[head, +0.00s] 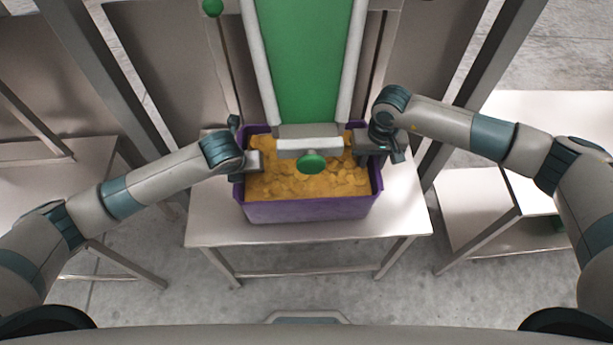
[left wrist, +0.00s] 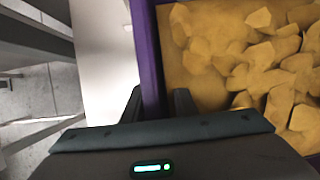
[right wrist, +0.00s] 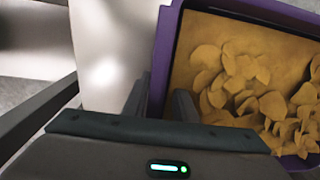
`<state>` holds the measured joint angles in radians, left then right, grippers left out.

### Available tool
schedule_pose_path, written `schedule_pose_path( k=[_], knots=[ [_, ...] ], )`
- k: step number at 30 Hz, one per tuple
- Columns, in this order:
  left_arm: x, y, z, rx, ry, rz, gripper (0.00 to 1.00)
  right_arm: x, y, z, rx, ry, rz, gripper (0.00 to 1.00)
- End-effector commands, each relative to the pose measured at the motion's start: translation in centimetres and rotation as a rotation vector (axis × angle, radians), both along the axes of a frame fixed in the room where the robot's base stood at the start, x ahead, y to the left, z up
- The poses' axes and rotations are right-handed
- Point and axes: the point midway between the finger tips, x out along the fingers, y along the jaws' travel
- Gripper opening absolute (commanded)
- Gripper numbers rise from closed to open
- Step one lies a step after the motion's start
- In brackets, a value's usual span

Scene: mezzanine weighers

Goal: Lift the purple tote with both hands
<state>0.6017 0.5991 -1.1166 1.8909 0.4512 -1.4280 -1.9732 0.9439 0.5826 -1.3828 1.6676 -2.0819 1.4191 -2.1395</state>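The purple tote (head: 310,210) stands upright on a pale table, filled with yellow-orange chip-like pieces (head: 290,184). Its left wall shows in the left wrist view (left wrist: 147,50) and its opposite wall in the right wrist view (right wrist: 161,75). My left gripper (head: 254,162) is at the tote's left wall, with one finger outside and one inside; in the left wrist view its fingers (left wrist: 159,103) are close together with the wall between them. My right gripper (head: 364,147) is likewise shut across the right wall, its fingers (right wrist: 160,102) on either side. The fingertips' lower ends are hidden.
A green conveyor (head: 305,60) with pale side rails ends just above the tote's back part, with a green knob (head: 312,163) at its end. The pale table (head: 310,233) has bare room in front. Grey posts and other tables (head: 465,200) stand on both sides.

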Motion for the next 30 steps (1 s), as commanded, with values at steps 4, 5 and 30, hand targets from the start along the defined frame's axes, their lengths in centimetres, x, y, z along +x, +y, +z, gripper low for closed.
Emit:
schedule_pose_path(
  k=[4, 5, 30],
  knots=[
    [0.12, -0.02, -0.36, 0.0, 0.0, -0.001, 0.25, -0.04, 0.04, -0.41, 0.001, 0.0, 0.001, 0.25],
    [0.14, -0.02, -0.38, 0.0, 0.0, -0.001, 0.25, -0.04, 0.04, -0.43, 0.001, 0.0, 0.001, 0.25],
    [0.02, -0.7, -0.26, -0.011, -0.001, -0.009, 0.0, -0.19, 0.76, -0.28, 0.013, -0.001, 0.008, 0.0]
  ],
)
